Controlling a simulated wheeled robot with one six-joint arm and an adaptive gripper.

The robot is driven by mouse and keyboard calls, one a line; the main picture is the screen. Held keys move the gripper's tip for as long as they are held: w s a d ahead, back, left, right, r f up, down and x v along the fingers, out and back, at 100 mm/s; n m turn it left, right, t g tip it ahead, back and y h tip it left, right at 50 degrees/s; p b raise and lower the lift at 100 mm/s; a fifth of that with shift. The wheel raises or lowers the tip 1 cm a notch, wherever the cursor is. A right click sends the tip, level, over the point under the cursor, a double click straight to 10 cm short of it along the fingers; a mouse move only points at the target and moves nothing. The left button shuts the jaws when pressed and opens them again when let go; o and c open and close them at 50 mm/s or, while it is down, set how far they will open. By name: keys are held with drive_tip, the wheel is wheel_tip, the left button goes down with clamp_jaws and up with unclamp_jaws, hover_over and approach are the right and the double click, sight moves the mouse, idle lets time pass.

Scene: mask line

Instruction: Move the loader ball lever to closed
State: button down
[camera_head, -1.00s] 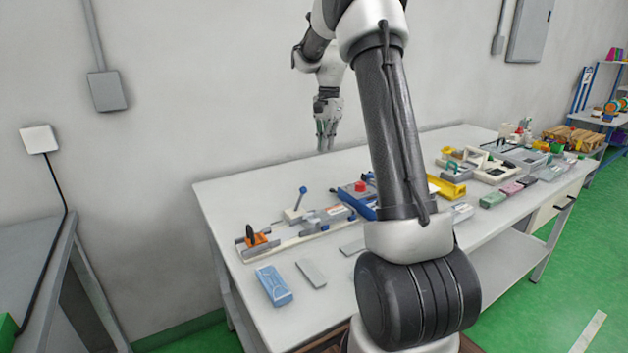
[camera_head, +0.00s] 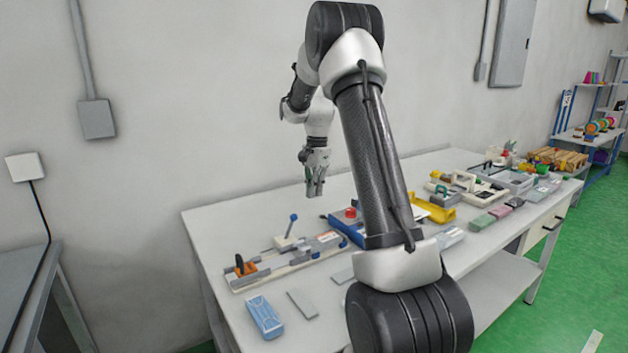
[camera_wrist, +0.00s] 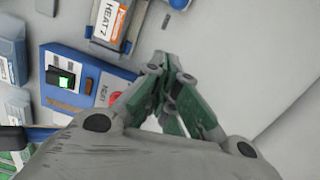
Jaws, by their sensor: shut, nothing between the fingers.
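The loader ball lever (camera_head: 292,225) is a short rod with a blue ball on top, standing up and tilted slightly on a white block. The block is part of the long rail fixture (camera_head: 290,262) at the left end of the table. My gripper (camera_head: 314,194) is shut and empty, in the air behind and to the right of the lever. In the wrist view my gripper (camera_wrist: 168,62) has its fingertips together, above bare table beside the blue device.
A blue device with a red button (camera_head: 350,213) stands right of the fixture, and shows in the wrist view (camera_wrist: 75,85). A blue box (camera_head: 264,316) lies in front. My arm hides the table's middle.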

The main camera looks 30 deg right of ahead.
sight(290, 228)
drive_tip(key=a+f, duration=0.4)
drive_tip(key=shift+s+f, duration=0.2)
drive_tip(key=shift+s, duration=0.15)
drive_tip(key=shift+a+r, duration=0.1)
drive_tip(key=shift+a, duration=0.15)
drive_tip(key=shift+a+r+h, duration=0.1)
drive_tip(key=shift+a+h, duration=0.05)
drive_tip(key=shift+h, duration=0.25)
